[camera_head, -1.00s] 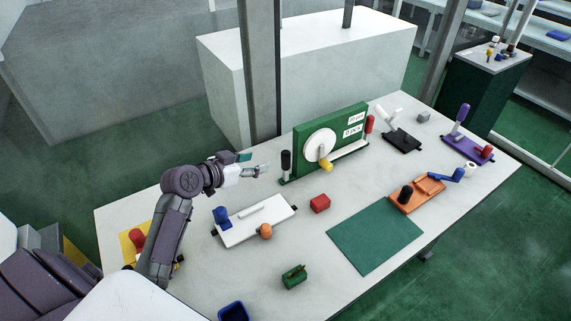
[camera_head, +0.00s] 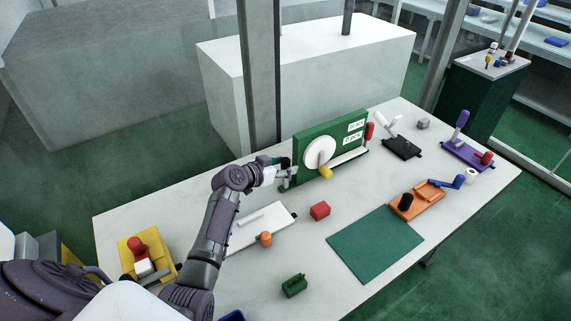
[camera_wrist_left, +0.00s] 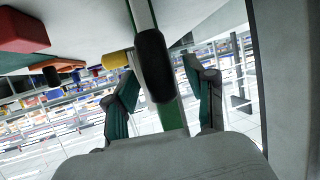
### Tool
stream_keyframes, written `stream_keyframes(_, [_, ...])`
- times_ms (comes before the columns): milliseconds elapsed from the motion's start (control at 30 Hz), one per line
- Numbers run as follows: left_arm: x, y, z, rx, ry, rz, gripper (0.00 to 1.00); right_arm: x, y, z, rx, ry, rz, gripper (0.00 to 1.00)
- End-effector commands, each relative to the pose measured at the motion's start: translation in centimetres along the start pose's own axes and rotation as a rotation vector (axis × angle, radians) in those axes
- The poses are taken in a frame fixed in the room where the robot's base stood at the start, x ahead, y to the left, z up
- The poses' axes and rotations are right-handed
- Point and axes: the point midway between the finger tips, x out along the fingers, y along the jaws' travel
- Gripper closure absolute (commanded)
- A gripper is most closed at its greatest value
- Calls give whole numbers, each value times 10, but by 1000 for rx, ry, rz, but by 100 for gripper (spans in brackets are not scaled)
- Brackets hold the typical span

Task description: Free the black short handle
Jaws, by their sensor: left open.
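The black short handle (camera_wrist_left: 152,65) stands at the left end of the green panel fixture (camera_head: 300,150). In the left wrist view it lies between the two fingers of my left gripper (camera_wrist_left: 167,82), with gaps visible on both sides. My left gripper is open, and in the head view it (camera_head: 285,173) is at the left end of the fixture, largely covering the handle. The fixture carries a white disc (camera_head: 319,152) with a yellow knob (camera_head: 326,173), and a red handle (camera_head: 369,131) at its right end. My right gripper is not in view.
A red block (camera_head: 320,210), a white plate fixture (camera_head: 270,222) with an orange knob and a green block (camera_head: 294,286) are in front. A green mat (camera_head: 375,245) lies bare. Black (camera_head: 402,147), purple (camera_head: 467,154) and orange (camera_head: 415,205) fixtures stand to the right.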

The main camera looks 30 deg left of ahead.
Motion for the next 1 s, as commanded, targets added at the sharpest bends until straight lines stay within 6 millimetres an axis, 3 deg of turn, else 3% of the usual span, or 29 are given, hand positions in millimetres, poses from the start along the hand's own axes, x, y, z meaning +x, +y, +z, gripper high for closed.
stream_keyframes(433, [10,1,0,0,0,1,45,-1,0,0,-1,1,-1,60])
stream_keyframes(767, [10,0,0,0,0,1,100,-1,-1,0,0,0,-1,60])
stream_keyframes(1000, [10,0,0,0,0,0,100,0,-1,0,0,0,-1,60])
